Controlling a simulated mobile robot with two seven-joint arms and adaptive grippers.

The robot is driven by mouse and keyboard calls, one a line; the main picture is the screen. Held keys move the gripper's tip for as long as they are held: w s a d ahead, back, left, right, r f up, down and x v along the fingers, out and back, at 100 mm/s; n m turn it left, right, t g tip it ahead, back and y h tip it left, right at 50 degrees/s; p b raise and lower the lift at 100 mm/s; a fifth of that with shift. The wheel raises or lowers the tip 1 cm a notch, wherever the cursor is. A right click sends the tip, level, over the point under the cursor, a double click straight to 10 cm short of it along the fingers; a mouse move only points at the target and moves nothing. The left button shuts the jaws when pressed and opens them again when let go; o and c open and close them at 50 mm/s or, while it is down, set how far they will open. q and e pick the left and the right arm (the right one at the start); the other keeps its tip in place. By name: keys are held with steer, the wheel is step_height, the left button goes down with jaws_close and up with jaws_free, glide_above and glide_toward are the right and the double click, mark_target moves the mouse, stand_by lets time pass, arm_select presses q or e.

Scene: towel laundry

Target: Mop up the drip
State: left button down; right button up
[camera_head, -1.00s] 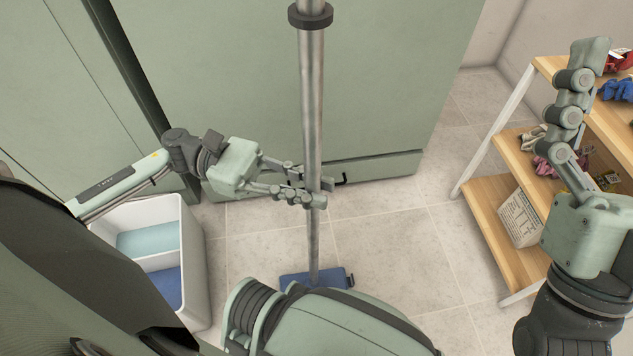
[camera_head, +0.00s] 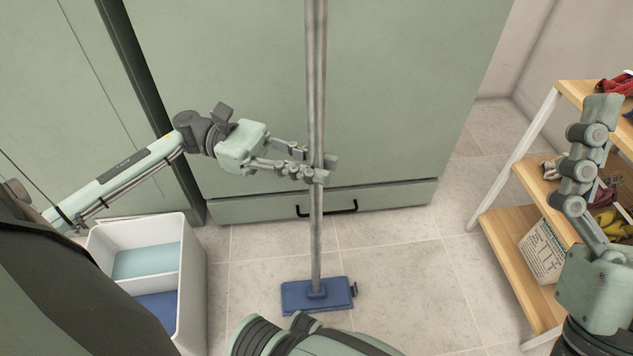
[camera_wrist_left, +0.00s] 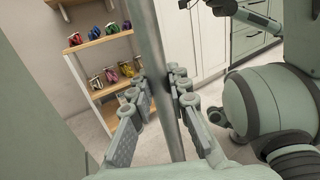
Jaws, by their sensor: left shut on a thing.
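A mop stands nearly upright in front of the green cabinet, with a long grey metal pole (camera_head: 316,90) and a flat blue head (camera_head: 318,294) on the tiled floor. My left gripper (camera_head: 318,168) is shut on the pole partway up. The left wrist view also shows the pole (camera_wrist_left: 150,50) between the fingers. My right gripper (camera_head: 590,150) is raised at the right, in front of the shelf, away from the mop; its finger opening is unclear. I see no drip on the visible floor.
A white bin (camera_head: 192,295) with two compartments stands at the left. A wooden shelf (camera_head: 505,250) with several colourful items stands at the right. The green cabinet (camera_head: 400,90) has a low drawer with a black handle (camera_head: 328,208). Tiled floor is clear around the mop head.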

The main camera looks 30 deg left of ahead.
mark_target(315, 129)
arm_select(q)
steer(key=shift+r, duration=0.2)
steer(key=shift+r+p, duration=2.05)
steer(key=shift+r, duration=1.4)
